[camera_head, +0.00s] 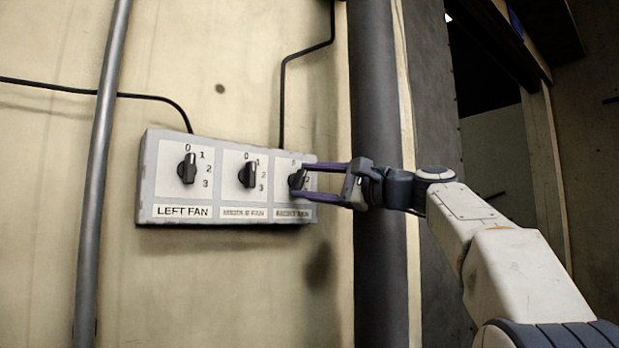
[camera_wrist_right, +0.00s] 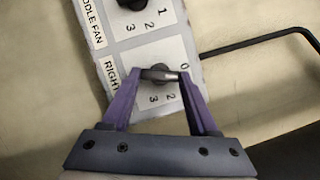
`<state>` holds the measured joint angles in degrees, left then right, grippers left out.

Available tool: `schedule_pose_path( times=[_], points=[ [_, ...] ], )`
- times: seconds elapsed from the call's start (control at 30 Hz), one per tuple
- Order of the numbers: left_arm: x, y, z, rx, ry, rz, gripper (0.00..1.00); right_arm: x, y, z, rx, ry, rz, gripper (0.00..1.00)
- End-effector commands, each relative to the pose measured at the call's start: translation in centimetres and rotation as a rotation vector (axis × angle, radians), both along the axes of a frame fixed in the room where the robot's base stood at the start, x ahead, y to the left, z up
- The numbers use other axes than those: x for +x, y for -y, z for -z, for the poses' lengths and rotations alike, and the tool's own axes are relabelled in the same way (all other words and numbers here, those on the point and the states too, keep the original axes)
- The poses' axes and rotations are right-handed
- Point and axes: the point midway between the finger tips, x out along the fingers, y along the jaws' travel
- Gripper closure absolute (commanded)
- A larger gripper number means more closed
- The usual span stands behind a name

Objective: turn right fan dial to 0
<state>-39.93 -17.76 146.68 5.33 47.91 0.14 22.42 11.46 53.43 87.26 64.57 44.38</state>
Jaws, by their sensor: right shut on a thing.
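The grey switch panel (camera_head: 228,222) is fixed to the wall and carries three black dials. The right fan dial (camera_head: 295,180) is the rightmost, above a worn label; it also shows in the right wrist view (camera_wrist_right: 159,75). My right gripper (camera_head: 303,181) reaches in from the right with its purple fingers on either side of this dial. In the right wrist view both fingertips (camera_wrist_right: 160,76) are shut on the ends of its bar. One end of the bar lies close to the 0; the finger there hides the 1. My left gripper is not in view.
The left fan dial (camera_head: 187,169) and middle fan dial (camera_head: 248,174) sit to the left on the same panel. A grey pipe (camera_head: 100,170) runs down the wall on the left, and a thick dark column (camera_head: 378,90) stands right of the panel. Black cables run along the wall above.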

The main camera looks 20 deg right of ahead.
Motion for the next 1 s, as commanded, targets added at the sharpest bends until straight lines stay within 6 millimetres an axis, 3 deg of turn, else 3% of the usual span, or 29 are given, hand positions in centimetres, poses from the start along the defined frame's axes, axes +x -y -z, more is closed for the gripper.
schedule_pose_path(
  times=[0.43,1.0],
  points=[
    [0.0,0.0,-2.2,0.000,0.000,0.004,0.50,0.0,0.1,-0.4,-0.288,0.116,-0.001,0.96],
    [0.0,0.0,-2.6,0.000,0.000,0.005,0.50,0.0,0.0,-0.3,-0.373,0.151,-0.002,0.96]
  ],
)
